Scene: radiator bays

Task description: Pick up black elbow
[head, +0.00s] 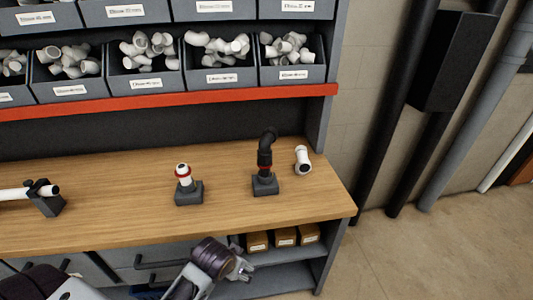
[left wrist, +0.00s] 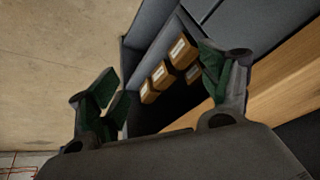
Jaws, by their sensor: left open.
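The black elbow (head: 267,138) sits on top of a short pipe with a red ring, upright in a dark grey stand (head: 265,185) on the wooden bench. Its upper end bends to the right. My left gripper (head: 244,270) is at the front of the bench, below the bench top's edge and well apart from the elbow. In the left wrist view its two fingers (left wrist: 162,82) are spread with nothing between them. That view shows the shelf under the bench, not the elbow. My right gripper is not in view.
A white fitting (head: 303,160) lies right of the elbow. A white pipe with a red ring (head: 183,174) stands in another holder to the left. A horizontal white pipe (head: 18,193) is at far left. Bins of fittings (head: 143,83) hang above. Small boxes (head: 285,237) sit underneath.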

